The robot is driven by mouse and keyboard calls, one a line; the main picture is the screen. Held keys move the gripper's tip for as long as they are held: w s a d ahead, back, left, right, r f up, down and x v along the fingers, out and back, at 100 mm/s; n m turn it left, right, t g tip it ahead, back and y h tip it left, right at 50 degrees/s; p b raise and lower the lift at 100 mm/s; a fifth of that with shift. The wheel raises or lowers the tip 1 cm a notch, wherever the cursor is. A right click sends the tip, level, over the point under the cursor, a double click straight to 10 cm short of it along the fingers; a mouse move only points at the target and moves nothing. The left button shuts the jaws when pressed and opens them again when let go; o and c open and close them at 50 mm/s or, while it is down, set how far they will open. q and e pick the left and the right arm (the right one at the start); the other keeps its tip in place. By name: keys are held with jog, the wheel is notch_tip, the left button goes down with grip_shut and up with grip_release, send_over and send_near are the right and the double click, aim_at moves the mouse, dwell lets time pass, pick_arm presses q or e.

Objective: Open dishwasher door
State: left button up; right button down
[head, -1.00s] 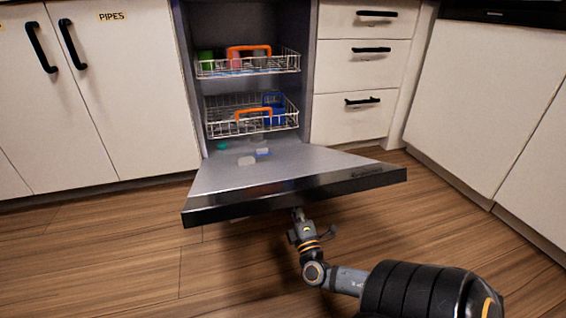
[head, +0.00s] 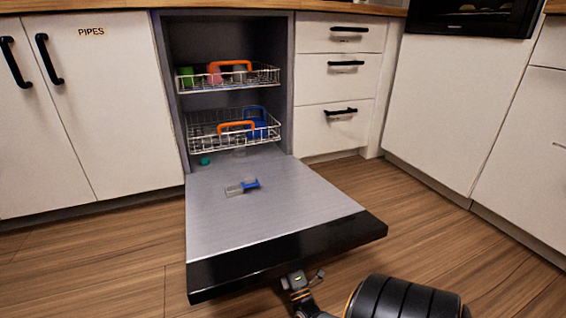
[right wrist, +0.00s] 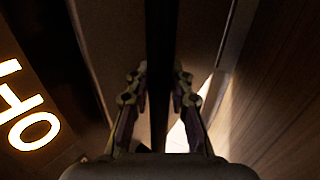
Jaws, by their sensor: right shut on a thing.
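The dishwasher door (head: 285,212) is swung down and out from the open dishwasher, lying close to flat in the head view. Its front edge is a black band (head: 290,256). My right gripper (right wrist: 158,88) shows in the right wrist view with its fingers on both sides of a dark bar that looks like part of the door, and it is shut on it. In the head view my right wrist is just below the door's front edge and the fingertips are hidden. My left gripper is not in view.
An upper rack (head: 255,80) and a lower rack (head: 262,135) with orange handles and dishes sit inside. A small blue and grey item (head: 242,187) lies on the door. White cabinets (head: 110,130) and drawers (head: 335,85) flank it. The wooden floor (head: 400,215) is clear.

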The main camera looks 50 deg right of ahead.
jog(key=shift+s+a+f, duration=0.1)
jog(key=shift+s+f, duration=0.1)
jog(key=c, duration=1.2)
grip_release()
jog(key=shift+w+r, duration=0.1)
jog(key=s+a, duration=0.2)
jog(key=s, duration=0.2)
jog(key=s+a+f, duration=0.1)
jog(key=s+a, duration=0.2)
jog(key=s, duration=0.1)
jog(key=s+a, duration=0.2)
jog(key=s, duration=0.2)
jog(key=shift+s+a+f, duration=0.15)
jog(key=shift+s+a, duration=0.15)
jog(key=shift+s, duration=0.1)
